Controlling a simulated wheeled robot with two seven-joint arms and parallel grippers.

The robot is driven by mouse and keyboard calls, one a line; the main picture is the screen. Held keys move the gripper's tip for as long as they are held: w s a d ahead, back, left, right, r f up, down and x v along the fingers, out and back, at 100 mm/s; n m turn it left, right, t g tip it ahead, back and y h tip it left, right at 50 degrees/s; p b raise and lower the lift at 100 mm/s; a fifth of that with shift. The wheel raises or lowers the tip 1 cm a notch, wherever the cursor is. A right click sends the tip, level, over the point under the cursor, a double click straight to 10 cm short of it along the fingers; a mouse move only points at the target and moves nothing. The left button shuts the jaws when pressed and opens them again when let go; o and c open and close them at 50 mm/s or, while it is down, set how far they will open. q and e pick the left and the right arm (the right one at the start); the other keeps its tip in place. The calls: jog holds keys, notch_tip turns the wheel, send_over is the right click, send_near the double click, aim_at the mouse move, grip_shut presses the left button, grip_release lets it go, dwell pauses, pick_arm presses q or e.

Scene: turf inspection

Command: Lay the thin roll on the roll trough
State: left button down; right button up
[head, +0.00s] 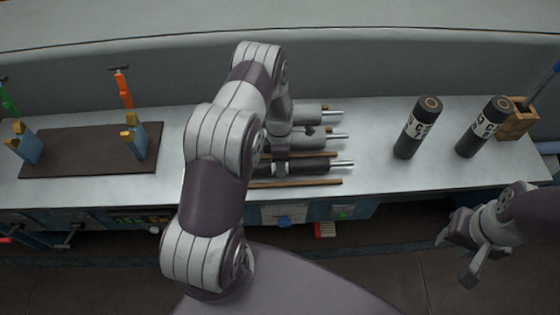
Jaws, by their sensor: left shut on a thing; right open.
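Three rolls with metal shaft ends lie side by side on wooden rails, partly hidden by my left arm. The front one, dark and slim, appears to be the thin roll (312,166). My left gripper (281,169) points down and is shut around this roll, which still lies at the rails. The roll's left end is hidden. What appears to be the roll trough is a pair of blue and yellow notched stands (137,141) on a dark board (82,166) at the left; its notches are empty. My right gripper (456,258) is open and empty, low at the right, off the bench.
Two grey rolls (306,115) lie behind the held one. Two black labelled cylinders (412,135) stand upright at the right, near a wooden box (517,122). Green and orange upright posts (124,88) stand behind the board. The bench between rolls and cylinders is clear.

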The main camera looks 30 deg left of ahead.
pick_arm(q)
jog(key=shift+c, duration=2)
grip_release()
jog(key=shift+r, duration=0.1)
